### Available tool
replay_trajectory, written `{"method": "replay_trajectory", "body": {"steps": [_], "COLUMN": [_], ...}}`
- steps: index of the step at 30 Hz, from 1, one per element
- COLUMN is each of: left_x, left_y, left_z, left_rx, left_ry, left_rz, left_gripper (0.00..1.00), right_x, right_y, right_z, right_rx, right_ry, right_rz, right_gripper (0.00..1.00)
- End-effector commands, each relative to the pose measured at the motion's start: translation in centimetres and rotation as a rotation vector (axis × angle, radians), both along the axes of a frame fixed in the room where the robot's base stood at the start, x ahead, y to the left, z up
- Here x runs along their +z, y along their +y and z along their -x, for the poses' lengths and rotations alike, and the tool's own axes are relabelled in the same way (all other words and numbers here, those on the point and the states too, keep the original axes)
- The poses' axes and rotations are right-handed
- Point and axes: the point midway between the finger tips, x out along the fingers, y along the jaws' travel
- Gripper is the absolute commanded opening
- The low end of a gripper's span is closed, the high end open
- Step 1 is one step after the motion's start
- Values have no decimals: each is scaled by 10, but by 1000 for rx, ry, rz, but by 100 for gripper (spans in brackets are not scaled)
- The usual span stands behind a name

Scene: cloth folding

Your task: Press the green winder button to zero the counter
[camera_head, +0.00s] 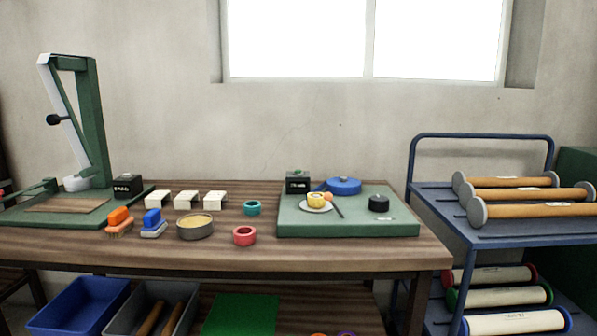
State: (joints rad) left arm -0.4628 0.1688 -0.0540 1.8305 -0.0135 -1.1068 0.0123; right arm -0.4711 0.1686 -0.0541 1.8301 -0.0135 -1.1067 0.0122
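A green flat machine base (350,225) sits on the right half of the table. At its back left corner stands a small dark counter box (297,187) with pale markings on its front and a dark green top. A blue disc (344,185), a black knob (379,203) and a yellow roll (316,200) on a pale plate are on the same base. Another dark box (127,187) with pale markings stands at the left by a green press-like stand (92,120). Neither of my grippers is in view.
On the wooden table (340,257) are several white blocks (187,200), orange (119,222) and blue (153,223) brushes, a round tin (195,228), and teal (252,208) and red (244,236) rings. A blue cart (425,190) with rollers stands right.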

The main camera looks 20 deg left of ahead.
Motion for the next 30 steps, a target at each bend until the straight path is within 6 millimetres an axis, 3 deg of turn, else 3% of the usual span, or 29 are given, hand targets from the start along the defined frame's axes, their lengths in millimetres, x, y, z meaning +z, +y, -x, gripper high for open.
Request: {"method": "replay_trajectory", "body": {"steps": [1,5,17,30], "left_x": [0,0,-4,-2], "left_y": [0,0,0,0], "left_z": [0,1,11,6], "left_rx": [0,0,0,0], "left_ry": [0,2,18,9], "left_rz": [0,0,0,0], "left_gripper": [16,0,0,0], "right_x": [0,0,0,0], "right_y": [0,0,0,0], "right_z": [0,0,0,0], "right_rx": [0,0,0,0], "right_ry": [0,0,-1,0], "right_rz": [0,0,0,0], "right_gripper": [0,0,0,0]}}
